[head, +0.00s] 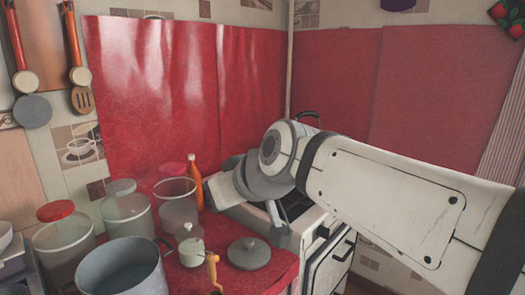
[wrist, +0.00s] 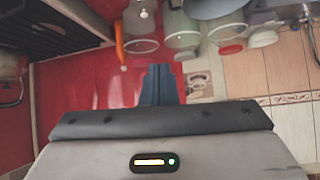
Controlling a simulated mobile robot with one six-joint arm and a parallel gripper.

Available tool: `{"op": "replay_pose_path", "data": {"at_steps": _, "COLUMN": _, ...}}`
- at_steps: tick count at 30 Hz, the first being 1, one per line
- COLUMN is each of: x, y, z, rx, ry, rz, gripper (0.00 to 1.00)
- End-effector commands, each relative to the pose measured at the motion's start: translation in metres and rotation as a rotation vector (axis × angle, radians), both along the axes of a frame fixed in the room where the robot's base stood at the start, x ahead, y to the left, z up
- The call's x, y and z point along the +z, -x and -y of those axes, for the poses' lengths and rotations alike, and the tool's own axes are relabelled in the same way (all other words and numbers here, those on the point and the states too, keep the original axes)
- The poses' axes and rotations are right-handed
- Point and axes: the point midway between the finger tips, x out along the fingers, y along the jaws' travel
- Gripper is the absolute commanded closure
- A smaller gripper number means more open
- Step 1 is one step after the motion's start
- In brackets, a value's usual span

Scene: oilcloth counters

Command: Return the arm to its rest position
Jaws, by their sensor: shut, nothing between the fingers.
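My arm (head: 390,200) reaches in from the right in the head view, over the white stove, with its wrist joint bent near the middle of the picture. The fingertips cannot be made out clearly there. In the wrist view my gripper (wrist: 160,85) shows as closed dark fingers, with nothing between them. Behind the fingers is the red oilcloth, apart from them.
On the red counter stand a grey pot (head: 122,270), several glass jars, an orange bottle (head: 195,180), a small lidded pot (head: 192,252) and a grey lid (head: 249,253). The white stove (head: 330,265) is beneath my arm. Utensils hang at the left.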

Motion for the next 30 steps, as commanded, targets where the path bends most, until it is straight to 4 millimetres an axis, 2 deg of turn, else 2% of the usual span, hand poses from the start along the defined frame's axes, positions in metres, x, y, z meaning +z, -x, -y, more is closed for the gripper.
{"op": "replay_pose_path", "data": {"at_steps": 2, "x": -0.006, "y": 0.000, "z": 0.021, "rx": -0.053, "ry": 0.027, "rz": -0.048, "gripper": 1.00}}
{"op": "replay_pose_path", "data": {"at_steps": 8, "x": -0.042, "y": 0.012, "z": 0.084, "rx": -0.217, "ry": 0.108, "rz": -0.208, "gripper": 1.00}}
{"op": "replay_pose_path", "data": {"at_steps": 11, "x": -0.063, "y": 0.029, "z": 0.125, "rx": -0.334, "ry": 0.157, "rz": -0.318, "gripper": 1.00}}
{"op": "replay_pose_path", "data": {"at_steps": 15, "x": -0.092, "y": 0.068, "z": 0.184, "rx": -0.517, "ry": 0.226, "rz": -0.489, "gripper": 1.00}}
{"op": "replay_pose_path", "data": {"at_steps": 18, "x": -0.107, "y": 0.092, "z": 0.209, "rx": -0.611, "ry": 0.258, "rz": -0.574, "gripper": 1.00}}
{"op": "replay_pose_path", "data": {"at_steps": 22, "x": -0.118, "y": 0.108, "z": 0.219, "rx": -0.664, "ry": 0.279, "rz": -0.625, "gripper": 1.00}}
{"op": "replay_pose_path", "data": {"at_steps": 30, "x": -0.121, "y": 0.110, "z": 0.220, "rx": -0.670, "ry": 0.281, "rz": -0.630, "gripper": 1.00}}
